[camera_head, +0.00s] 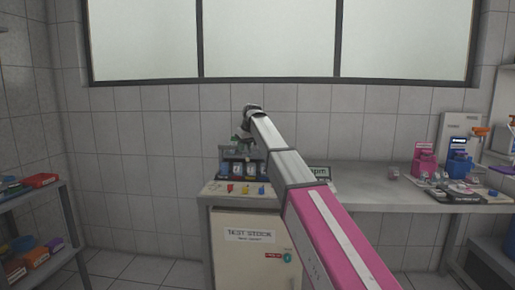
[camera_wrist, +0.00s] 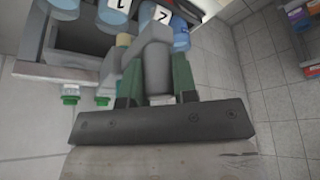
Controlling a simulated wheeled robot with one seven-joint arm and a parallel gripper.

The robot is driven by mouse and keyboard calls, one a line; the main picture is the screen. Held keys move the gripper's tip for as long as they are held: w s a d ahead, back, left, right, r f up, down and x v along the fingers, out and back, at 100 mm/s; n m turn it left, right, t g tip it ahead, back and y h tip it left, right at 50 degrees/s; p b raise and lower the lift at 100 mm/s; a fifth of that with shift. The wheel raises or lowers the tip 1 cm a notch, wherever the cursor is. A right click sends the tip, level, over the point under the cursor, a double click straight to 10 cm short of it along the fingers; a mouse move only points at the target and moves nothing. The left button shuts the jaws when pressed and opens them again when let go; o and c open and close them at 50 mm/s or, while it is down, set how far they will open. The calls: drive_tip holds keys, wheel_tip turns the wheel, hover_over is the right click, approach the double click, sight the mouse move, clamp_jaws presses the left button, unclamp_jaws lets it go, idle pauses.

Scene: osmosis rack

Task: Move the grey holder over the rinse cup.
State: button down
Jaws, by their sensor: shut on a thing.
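My gripper (camera_wrist: 156,84) shows in the wrist view with its two green fingers shut on the grey holder (camera_wrist: 154,55), one finger on each side. In the head view my gripper (camera_head: 240,141) is small, above the rack on the counter. The holder's far end lies near the blue cups marked 1 (camera_wrist: 115,9) and 2 (camera_wrist: 161,14) at the top of the wrist view. I cannot tell which cup is the rinse cup, nor whether the holder touches anything.
The rack (camera_wrist: 30,69) has green-capped fittings (camera_wrist: 70,94) along its edge. In the head view, coloured knobs (camera_head: 245,189) sit before the dark numbered units (camera_head: 238,169). Pink (camera_head: 425,163) and blue (camera_head: 459,162) containers stand on the right bench. The bench middle is largely clear.

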drive_tip(key=a, duration=1.2)
drive_tip(key=shift+w+a, duration=0.2)
drive_tip(key=shift+a, duration=0.05)
drive_tip(key=c, duration=0.9)
unclamp_jaws()
drive_tip(key=shift+a+f, duration=0.1)
drive_tip(key=shift+a, duration=0.1)
drive_tip(key=shift+d, duration=0.1)
drive_tip(key=v, duration=1.1)
